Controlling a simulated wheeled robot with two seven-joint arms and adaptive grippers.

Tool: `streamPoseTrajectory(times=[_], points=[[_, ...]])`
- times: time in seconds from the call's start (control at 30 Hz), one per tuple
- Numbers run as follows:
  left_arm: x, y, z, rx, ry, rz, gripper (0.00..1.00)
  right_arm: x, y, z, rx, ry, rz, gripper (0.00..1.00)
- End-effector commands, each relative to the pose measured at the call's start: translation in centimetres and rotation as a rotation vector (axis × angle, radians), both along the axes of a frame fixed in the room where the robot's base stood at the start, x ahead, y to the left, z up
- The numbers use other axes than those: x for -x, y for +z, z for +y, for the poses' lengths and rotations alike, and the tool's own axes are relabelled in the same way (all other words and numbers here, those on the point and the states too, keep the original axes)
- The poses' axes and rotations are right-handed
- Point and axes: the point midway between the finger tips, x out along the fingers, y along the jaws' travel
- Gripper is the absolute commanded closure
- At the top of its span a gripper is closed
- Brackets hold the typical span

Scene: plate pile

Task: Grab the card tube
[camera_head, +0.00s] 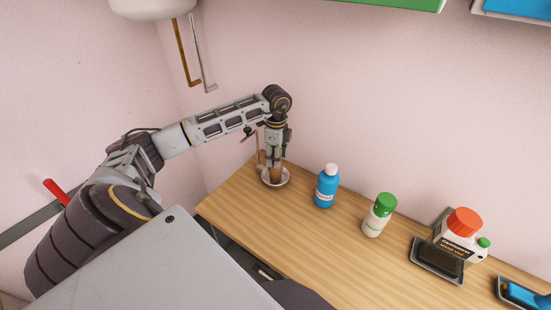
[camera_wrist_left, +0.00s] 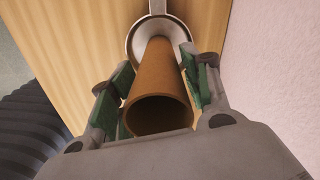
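The card tube (camera_wrist_left: 160,80) is a brown, hollow cylinder, seen from above in the left wrist view with its open end toward the camera. Its far end stands in a pale round dish (camera_wrist_left: 132,36). In the head view the tube (camera_head: 276,175) shows as a short brown piece under my gripper, in the dish (camera_head: 284,183) at the counter's far left end. My left gripper (camera_wrist_left: 158,62) points down with one green-padded finger on each side of the tube. A narrow gap shows at the left pad; contact at the right pad is unclear. My right gripper is out of view.
On the wooden counter (camera_head: 300,235), right of the dish, stand a blue bottle (camera_head: 327,188), a white bottle with green cap (camera_head: 378,215) and an orange-capped container (camera_head: 461,236) by a dark tray (camera_head: 428,262). A pink wall (camera_head: 350,100) rises close behind.

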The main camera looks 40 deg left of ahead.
Motion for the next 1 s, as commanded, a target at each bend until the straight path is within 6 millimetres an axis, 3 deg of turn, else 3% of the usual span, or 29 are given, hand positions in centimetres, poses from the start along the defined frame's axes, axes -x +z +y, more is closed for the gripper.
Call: streamPoseTrajectory(times=[0.13, 0.57, 0.77, 1.0], points=[[0.0, 0.0, 0.0, 0.0, 0.0, 0.0, 0.74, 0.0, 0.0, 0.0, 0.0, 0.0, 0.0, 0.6], [0.0, 0.3, 0.0, 0.0, 0.0, -0.001, 0.75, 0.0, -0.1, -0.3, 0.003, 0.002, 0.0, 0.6], [-0.1, 1.8, 0.0, -0.001, 0.0, -0.003, 0.75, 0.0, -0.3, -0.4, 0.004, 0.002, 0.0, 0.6], [-0.1, 5.0, 0.0, -0.001, 0.001, -0.004, 0.75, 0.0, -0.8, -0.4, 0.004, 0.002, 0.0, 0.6]])
